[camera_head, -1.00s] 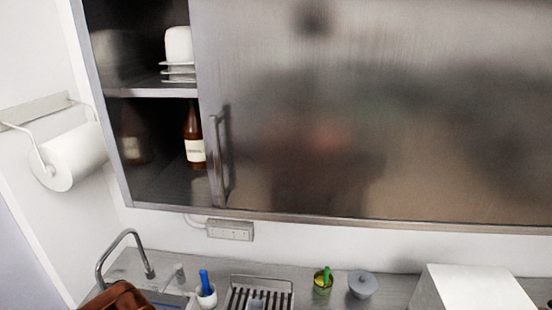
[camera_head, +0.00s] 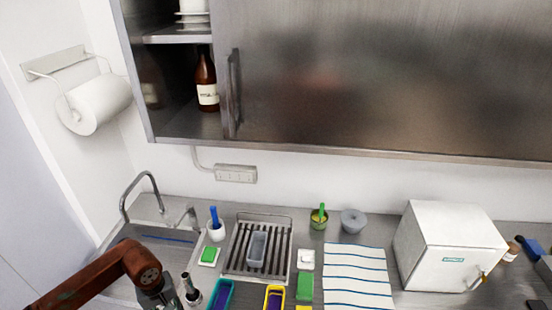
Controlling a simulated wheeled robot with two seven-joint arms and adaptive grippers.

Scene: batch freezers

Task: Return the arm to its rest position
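My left arm (camera_head: 105,275), rust-brown, comes in from the lower left and reaches over the sink area. A dark part at its end, seemingly the start of my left gripper (camera_head: 160,296), is cut off by the bottom edge. Its fingertips are hidden, so I cannot see whether it is open or holds anything. My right arm and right gripper are out of view.
The steel counter holds a drying rack (camera_head: 264,272), a white cup with a blue handle (camera_head: 216,229), a striped cloth (camera_head: 357,275) and a white box (camera_head: 447,247). A faucet (camera_head: 141,187) stands left. The steel cabinet (camera_head: 370,75) hangs above.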

